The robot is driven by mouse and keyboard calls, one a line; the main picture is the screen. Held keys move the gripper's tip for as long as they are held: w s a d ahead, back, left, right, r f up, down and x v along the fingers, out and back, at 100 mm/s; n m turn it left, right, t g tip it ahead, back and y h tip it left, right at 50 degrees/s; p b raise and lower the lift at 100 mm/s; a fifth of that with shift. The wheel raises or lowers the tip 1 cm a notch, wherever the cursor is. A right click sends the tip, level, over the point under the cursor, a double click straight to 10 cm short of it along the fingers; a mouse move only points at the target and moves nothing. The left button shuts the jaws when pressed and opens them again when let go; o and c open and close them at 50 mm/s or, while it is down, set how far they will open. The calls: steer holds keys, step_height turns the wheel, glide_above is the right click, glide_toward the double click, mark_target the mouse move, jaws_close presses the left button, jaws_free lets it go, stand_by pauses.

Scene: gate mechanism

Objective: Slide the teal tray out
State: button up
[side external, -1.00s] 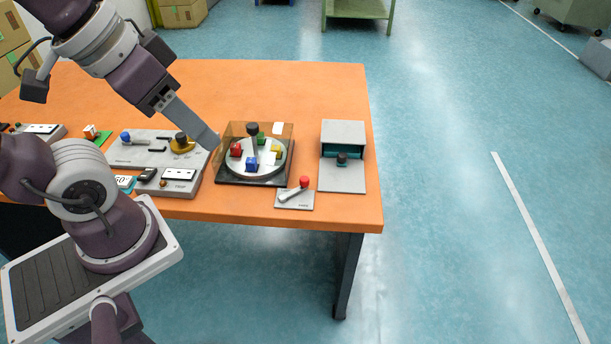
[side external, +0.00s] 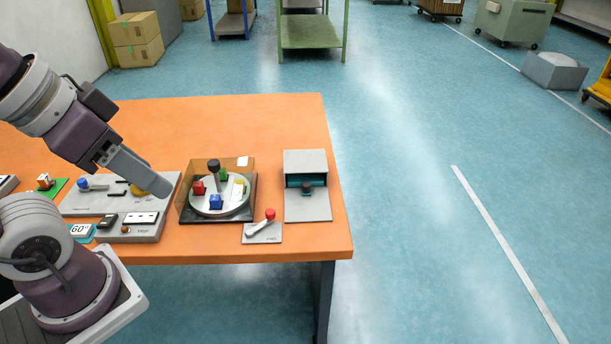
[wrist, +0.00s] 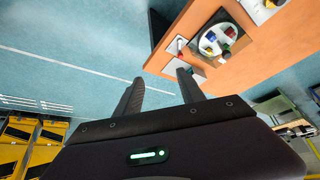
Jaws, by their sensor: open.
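The teal tray (side external: 316,181) sits inside a grey housing (side external: 305,161) at the right end of the orange table. Only its teal front shows under the housing's top, with a dark knob (side external: 306,187) in front of it. My gripper (side external: 160,187) is above the table, left of the turntable and well to the left of the tray. In the wrist view my gripper (wrist: 160,85) has its two fingers apart with nothing between them.
A turntable (side external: 222,207) with coloured blocks and a clear amber screen stands left of the housing. A red-knobbed lever (side external: 263,229) on a small plate is in front, between them. A grey panel (side external: 150,206) lies further left. The table's right edge is close to the housing.

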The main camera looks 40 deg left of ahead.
steer(key=w+r+n+g+h, duration=0.1)
steer(key=w+r+n+h, duration=0.2)
steer(key=w, duration=0.7)
steer(key=n+g+y, duration=0.2)
steer(key=n+g, duration=0.2)
steer(key=n, duration=0.4)
glide_above(307, 184)
steer(key=s, duration=0.2)
step_height(307, 184, down, 20)
steer(key=shift+g+y, duration=0.3)
steer(key=shift+y, duration=0.2)
steer(key=f, duration=0.5)
steer(key=w+f, duration=0.1)
steer(key=f, duration=0.4)
steer(key=w+f, duration=0.1)
steer(key=f, duration=0.4)
steer(key=shift+a+f, duration=0.1)
steer(key=shift+f, duration=0.1)
jaws_close()
